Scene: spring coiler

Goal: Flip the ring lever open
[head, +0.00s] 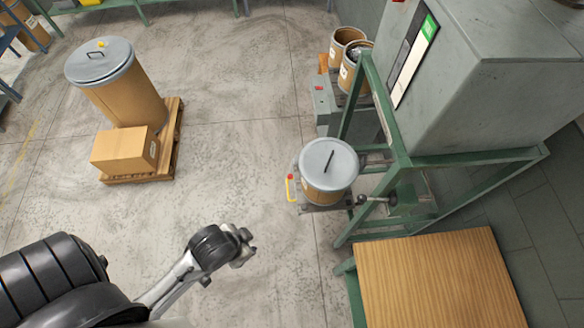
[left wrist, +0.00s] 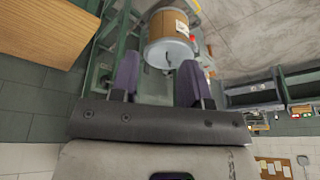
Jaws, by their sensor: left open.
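A brown drum (head: 328,192) with a grey lid (head: 324,158) stands upright at the coiler's left side. A dark bar handle (head: 329,160) lies across its lid. I cannot clearly make out a ring lever on the rim. In the left wrist view, the drum (left wrist: 168,25) appears upside down beyond the fingers, its lid (left wrist: 165,54) facing me. My left gripper (head: 247,247) is open and empty, to the left of and nearer than the drum. Its two purple fingers (left wrist: 158,78) are spread apart, with a gap to the lid. My right gripper is not in view.
The green-framed coiler machine (head: 480,80) and a wooden tabletop (head: 440,285) stand at right. A yellow loop with a red top (head: 291,187) is just left of the drum. A larger lidded drum (head: 130,100) and a carton (head: 122,150) share a pallet. Floor between is clear.

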